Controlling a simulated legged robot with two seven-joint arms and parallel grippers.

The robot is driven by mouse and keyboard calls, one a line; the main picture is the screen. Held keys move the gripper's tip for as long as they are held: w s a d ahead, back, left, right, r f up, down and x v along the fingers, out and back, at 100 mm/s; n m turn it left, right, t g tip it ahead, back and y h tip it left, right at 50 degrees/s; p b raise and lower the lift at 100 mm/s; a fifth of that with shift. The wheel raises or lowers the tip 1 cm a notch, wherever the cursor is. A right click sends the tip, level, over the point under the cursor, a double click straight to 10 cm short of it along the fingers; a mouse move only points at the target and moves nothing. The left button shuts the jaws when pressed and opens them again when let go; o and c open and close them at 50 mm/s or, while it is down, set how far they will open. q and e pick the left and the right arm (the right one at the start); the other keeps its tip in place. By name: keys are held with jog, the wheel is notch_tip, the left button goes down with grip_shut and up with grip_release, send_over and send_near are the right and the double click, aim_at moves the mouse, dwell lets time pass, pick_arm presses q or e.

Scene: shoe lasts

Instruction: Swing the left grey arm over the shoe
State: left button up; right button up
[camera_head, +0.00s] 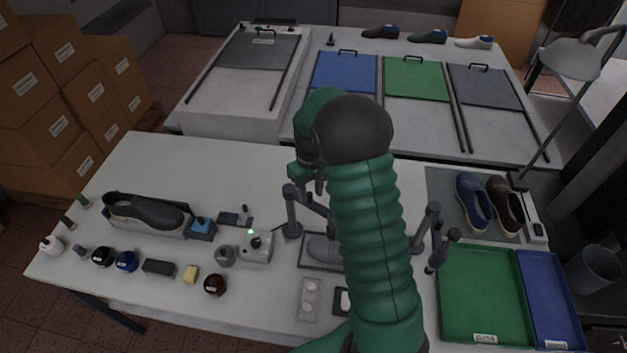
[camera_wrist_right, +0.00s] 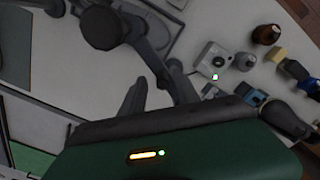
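The grey shoe (camera_head: 322,248) lies on a dark-edged plate at the middle of the near table, partly hidden behind my right arm. The left grey arm (camera_head: 291,218) stands on a post at the plate's left, with a bar reaching right. It also seems to show in the wrist view as a dark bar with a round end (camera_wrist_right: 101,27). My right gripper (camera_head: 312,180) points down just above the left grey arm. In the wrist view its fingers (camera_wrist_right: 157,90) are apart with bare table between them; contact with the grey arm is unclear. My left gripper is out of view.
A second grey arm (camera_head: 421,233) stands right of the plate. A control box (camera_head: 256,247) with a green light is to the left. A green tray (camera_head: 483,330) and blue tray (camera_head: 548,300) lie right. A black shoe (camera_head: 145,212) and several jars stand left.

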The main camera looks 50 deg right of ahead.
aim_at(315, 202)
jog(key=r, duration=0.2)
jog(key=r+b, duration=0.1)
jog(key=shift+w+r, duration=0.2)
jog(key=shift+r, duration=0.15)
notch_tip(315, 202, up, 13)
jog(key=s+b, duration=0.1)
jog(key=shift+s+d, duration=0.2)
jog(key=shift+s+f, duration=0.1)
jog(key=shift+s, duration=0.1)
